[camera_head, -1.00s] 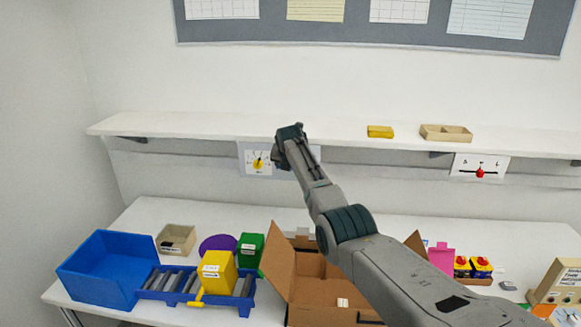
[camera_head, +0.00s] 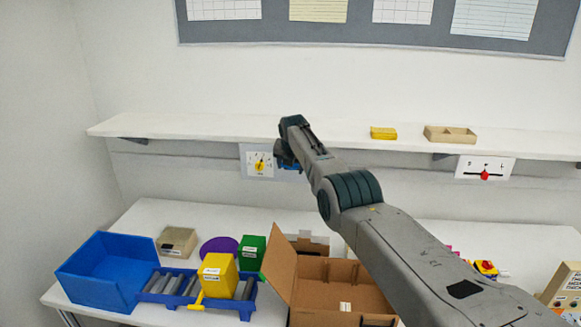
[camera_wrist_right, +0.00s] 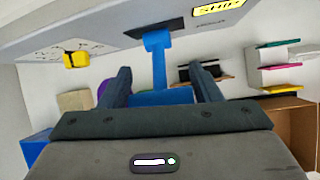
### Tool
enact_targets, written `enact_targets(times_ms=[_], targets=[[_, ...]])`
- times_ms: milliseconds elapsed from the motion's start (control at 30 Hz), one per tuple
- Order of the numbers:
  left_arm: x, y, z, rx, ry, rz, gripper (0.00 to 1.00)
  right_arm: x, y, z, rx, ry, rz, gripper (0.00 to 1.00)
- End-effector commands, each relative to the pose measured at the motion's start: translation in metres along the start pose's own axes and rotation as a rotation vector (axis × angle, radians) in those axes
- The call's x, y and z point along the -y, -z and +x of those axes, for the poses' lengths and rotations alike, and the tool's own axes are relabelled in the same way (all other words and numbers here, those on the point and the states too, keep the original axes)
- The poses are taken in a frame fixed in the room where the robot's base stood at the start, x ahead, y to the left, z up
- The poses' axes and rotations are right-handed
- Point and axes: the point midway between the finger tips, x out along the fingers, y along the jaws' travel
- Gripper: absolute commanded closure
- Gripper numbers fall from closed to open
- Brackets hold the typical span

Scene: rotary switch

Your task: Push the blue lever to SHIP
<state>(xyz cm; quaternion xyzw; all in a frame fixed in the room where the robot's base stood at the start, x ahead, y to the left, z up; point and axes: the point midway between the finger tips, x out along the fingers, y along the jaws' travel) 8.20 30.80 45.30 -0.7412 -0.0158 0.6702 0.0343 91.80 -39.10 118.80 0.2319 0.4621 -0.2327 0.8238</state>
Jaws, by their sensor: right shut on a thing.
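The blue lever (camera_wrist_right: 157,66) hangs from a dark slot in the grey panel under the shelf, in the right wrist view. Its wide blue handle lies between the two fingers of my right gripper (camera_wrist_right: 165,88), which is shut on it. In the head view, a small blue part of the lever (camera_head: 289,166) shows beside my right gripper (camera_head: 285,152), and the gripper and wrist hide most of its panel. A yellow plate (camera_wrist_right: 218,8) sits on the panel; its lettering is not legible, and I cannot make out SHIP. My left gripper is not in view.
A dial plate with a yellow knob (camera_head: 260,164) is just left of the lever. A red slider (camera_head: 484,175) is farther right. The white shelf (camera_head: 215,128) runs above. Below are a blue bin (camera_head: 88,285), a yellow box (camera_head: 216,276) and an open carton (camera_head: 282,262).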

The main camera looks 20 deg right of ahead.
Motion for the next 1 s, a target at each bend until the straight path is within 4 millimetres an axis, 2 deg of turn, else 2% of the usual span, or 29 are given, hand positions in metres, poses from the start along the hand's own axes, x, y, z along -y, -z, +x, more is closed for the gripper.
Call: enact_targets(times_ms=[267, 300, 367, 400, 800, 1000], targets=[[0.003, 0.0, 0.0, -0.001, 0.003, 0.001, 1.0, 0.002, 0.002, 0.002, -0.004, 0.004, -0.001, 0.84], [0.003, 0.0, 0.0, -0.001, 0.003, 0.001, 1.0, 0.002, 0.001, 0.002, -0.004, 0.004, -0.001, 0.37], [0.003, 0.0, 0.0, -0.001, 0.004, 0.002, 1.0, 0.001, 0.001, 0.002, -0.004, 0.003, -0.001, 0.25], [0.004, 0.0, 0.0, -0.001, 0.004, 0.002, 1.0, 0.001, 0.001, 0.001, -0.003, 0.003, 0.0, 0.23], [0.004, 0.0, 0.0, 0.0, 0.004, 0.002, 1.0, 0.0, 0.0, -0.002, 0.0, 0.001, 0.0, 0.23], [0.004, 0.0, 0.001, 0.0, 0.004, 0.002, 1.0, 0.0, -0.001, -0.014, 0.002, 0.001, 0.001, 0.23]])
